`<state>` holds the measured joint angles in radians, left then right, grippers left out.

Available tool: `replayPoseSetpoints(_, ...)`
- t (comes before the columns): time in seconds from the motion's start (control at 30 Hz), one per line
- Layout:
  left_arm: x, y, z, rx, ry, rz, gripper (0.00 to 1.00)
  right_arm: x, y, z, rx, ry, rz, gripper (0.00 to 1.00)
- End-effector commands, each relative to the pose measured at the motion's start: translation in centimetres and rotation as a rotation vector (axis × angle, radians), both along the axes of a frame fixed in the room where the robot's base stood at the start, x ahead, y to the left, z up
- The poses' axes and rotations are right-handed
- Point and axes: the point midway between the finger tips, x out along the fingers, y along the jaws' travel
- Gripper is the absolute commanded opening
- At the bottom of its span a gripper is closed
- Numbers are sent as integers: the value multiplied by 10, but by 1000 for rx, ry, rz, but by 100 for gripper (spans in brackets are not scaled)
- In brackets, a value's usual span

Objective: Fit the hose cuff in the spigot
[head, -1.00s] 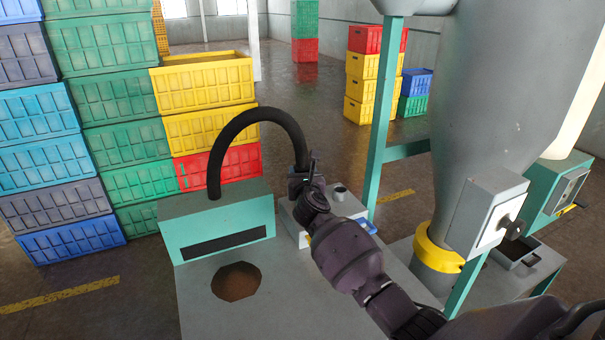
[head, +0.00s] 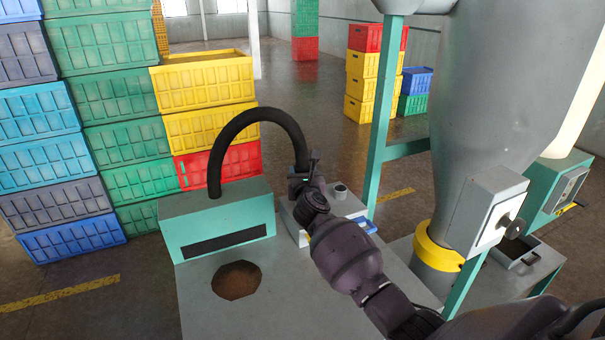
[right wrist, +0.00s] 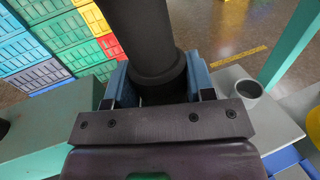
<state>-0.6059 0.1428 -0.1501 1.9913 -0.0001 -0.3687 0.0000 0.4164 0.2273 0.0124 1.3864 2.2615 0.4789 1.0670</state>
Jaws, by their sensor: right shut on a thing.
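The black hose (head: 262,114) arches up from the teal housing and comes down to my right gripper (head: 304,180). In the right wrist view the hose cuff (right wrist: 158,72), a dark collar at the hose's end, sits between the blue fingers of my right gripper (right wrist: 157,84), which is shut on it. The cuff's lower end is hidden behind the gripper body. A short, upright, open grey tube, which looks like the spigot (head: 340,191), stands on a grey box just right of the gripper. It also shows in the right wrist view (right wrist: 249,89), apart from the cuff. My left gripper is not in view.
The teal housing (head: 215,222) stands left of the gripper, on a grey bench top (head: 290,300) with a round brown-filled opening (head: 237,280). A teal post (head: 378,130) and a grey hopper (head: 485,110) stand at right. Stacked crates (head: 110,130) stand at back left.

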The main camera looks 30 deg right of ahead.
Motion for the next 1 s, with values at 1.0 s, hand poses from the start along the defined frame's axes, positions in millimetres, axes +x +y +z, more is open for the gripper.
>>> replayPoseSetpoints(1.0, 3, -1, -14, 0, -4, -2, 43, 0, 0, -21, 0, 0, 0, 22)
